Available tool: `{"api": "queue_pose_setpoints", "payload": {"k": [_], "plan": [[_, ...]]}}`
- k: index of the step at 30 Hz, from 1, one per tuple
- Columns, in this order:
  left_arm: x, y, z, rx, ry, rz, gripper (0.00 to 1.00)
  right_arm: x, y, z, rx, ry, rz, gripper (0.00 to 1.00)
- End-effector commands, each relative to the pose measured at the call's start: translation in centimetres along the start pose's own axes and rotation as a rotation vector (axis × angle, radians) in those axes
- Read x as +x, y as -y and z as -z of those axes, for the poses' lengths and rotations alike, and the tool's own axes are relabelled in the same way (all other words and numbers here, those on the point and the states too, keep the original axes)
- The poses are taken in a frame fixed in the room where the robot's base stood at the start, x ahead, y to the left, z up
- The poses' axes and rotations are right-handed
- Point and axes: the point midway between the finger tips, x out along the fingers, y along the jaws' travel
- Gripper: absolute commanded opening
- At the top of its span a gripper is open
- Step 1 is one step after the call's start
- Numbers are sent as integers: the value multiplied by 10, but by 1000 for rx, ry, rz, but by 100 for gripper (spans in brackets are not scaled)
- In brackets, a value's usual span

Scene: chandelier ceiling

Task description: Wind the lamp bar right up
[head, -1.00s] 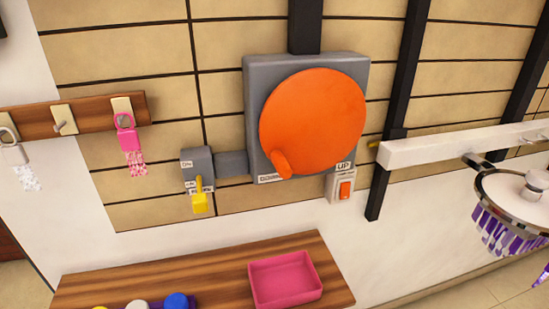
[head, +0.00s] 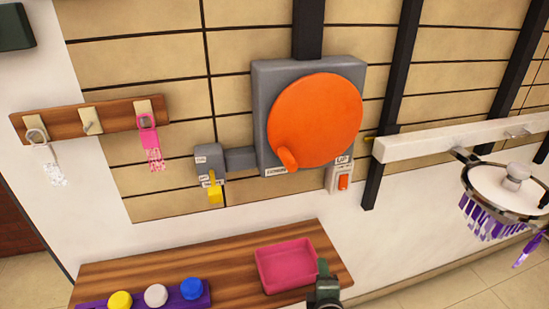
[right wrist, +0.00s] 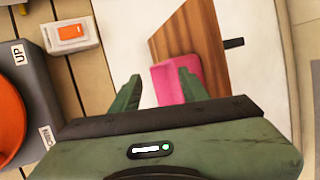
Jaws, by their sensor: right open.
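A big orange wheel (head: 318,118) with a knob (head: 287,158) at its lower left is mounted on a grey box (head: 262,100) on the wall. An orange switch (head: 343,182) sits on a white plate under the label UP; it also shows in the right wrist view (right wrist: 71,32). A white lamp bar (head: 450,139) runs along the right, with a purple-fringed lamp (head: 508,190) hanging from it. A yellow key or lever (head: 215,191) sits in a small grey box (head: 208,160) left of the wheel. My right gripper (head: 323,270) is open and empty, below the switch, by the pink tray. My left gripper is out of view.
A wooden shelf (head: 230,262) below holds the pink tray (head: 287,265) and yellow, white and blue round pieces (head: 156,296) on a purple base. A hook rack (head: 65,122) at left carries white and pink tags. Wall space between is clear.

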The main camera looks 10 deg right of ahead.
Motion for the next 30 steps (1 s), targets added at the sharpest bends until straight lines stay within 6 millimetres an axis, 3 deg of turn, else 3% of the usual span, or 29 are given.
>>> {"api": "queue_pose_setpoints", "payload": {"k": [1,6,9,12,16,30], "plan": [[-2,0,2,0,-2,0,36,-3,-40,7,-125,-1,-111,45],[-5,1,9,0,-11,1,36,-40,-168,34,-625,103,-502,45],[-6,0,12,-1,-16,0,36,-68,-218,48,-854,205,-668,45],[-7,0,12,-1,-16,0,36,-87,-243,56,-987,282,-755,45],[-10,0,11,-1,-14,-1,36,-91,-258,60,-1046,319,-790,45],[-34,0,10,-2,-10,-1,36,-45,-304,68,-1042,316,-787,45]]}}
